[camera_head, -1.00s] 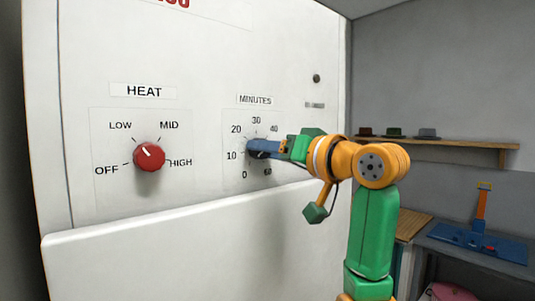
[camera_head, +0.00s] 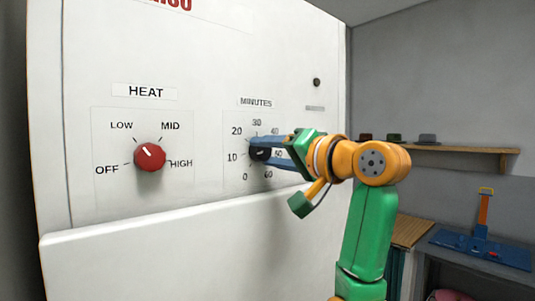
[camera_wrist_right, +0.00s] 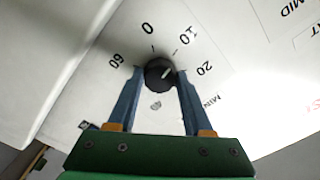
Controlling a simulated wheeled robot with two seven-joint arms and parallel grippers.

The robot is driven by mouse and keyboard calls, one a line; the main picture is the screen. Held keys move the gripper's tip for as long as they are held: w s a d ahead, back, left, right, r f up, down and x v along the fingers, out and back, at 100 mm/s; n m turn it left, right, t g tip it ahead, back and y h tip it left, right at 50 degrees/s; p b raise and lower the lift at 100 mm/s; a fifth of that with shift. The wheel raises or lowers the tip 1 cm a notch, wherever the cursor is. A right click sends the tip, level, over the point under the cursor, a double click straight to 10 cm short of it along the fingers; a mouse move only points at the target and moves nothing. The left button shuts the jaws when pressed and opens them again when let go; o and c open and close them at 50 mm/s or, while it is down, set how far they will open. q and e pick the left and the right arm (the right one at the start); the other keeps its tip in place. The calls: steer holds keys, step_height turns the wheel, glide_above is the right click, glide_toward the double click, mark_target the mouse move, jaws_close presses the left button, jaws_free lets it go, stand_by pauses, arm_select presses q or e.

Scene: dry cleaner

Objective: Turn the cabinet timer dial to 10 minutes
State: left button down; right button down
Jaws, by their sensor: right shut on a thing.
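The black timer dial (camera_head: 260,154) sits on the MINUTES panel of the white cabinet (camera_head: 205,240). My right gripper (camera_head: 256,153) has its blue fingers on the dial, one above it and one below it. In the right wrist view the dial (camera_wrist_right: 159,75) is between the fingertips of the gripper (camera_wrist_right: 158,73), which is shut on it. A short white mark on the dial points up and right there, roughly toward the 10; its exact setting is hard to read. The fingers hide part of the scale in the head view. My left gripper is not in view.
A red HEAT knob (camera_head: 149,156) is on the panel to the left. A ledge (camera_head: 90,237) juts out below the panels. At right are a wooden shelf (camera_head: 470,155) with hats and a blue device (camera_head: 480,245) on a counter.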

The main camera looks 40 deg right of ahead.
steer(key=shift+r, duration=0.1)
steer(key=shift+c, duration=1.6)
jaws_free()
steer(key=shift+s+d, duration=0.1)
steer(key=shift+s+b, duration=0.3)
steer(key=s+b, duration=0.3)
steer(key=s, duration=0.3)
steer(key=shift+s+d, duration=0.3)
steer(key=shift+s, duration=0.1)
steer(key=shift+w, duration=0.15)
